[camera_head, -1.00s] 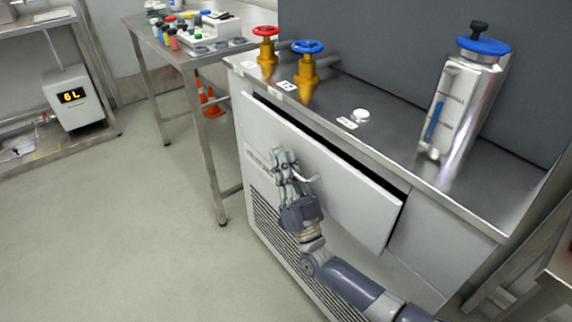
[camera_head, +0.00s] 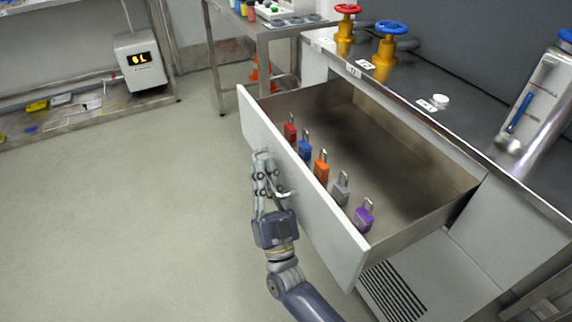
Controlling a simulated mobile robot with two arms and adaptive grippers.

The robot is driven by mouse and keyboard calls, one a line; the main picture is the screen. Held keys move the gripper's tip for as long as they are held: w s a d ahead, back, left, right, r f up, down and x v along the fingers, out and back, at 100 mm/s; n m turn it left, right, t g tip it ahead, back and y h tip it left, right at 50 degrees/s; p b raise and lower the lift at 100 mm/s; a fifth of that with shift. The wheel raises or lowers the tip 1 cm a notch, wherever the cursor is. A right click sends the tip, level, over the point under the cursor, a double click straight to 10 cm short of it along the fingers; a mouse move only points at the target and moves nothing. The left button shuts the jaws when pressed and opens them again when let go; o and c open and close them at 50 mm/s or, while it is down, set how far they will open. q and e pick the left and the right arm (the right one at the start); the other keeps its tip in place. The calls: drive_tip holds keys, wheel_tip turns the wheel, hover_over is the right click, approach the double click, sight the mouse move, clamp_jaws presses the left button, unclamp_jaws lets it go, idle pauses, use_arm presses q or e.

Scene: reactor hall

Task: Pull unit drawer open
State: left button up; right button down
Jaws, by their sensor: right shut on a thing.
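The unit drawer (camera_head: 318,213) is pulled well out of the white unit (camera_head: 440,270), and its inside is visible. A row of padlocks stands inside along its front panel: red (camera_head: 290,130), blue (camera_head: 305,149), orange (camera_head: 321,167), grey (camera_head: 341,189) and purple (camera_head: 363,216). My right gripper (camera_head: 268,172) is at the outer face of the front panel, left of its middle, shut on the drawer handle (camera_head: 284,193). The fingers hide much of the handle. My left gripper is out of view.
The unit's steel top carries a red valve (camera_head: 346,22), a blue valve (camera_head: 389,42), a white button (camera_head: 441,101) and a metal canister (camera_head: 538,100). A steel table (camera_head: 262,30) and an orange cone (camera_head: 262,72) stand behind. The floor at left is clear.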

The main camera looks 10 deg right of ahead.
drive_tip(key=shift+s+a+f, duration=0.1)
drive_tip(key=shift+s+a, duration=0.2)
drive_tip(key=shift+a, duration=0.6)
drive_tip(key=c, duration=2)
unclamp_jaws()
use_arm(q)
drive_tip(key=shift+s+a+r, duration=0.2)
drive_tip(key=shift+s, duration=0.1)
use_arm(e)
drive_tip(key=shift+o, duration=0.2)
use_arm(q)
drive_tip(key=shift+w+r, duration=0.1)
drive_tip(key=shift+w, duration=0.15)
use_arm(e)
drive_tip(key=v, duration=1.2)
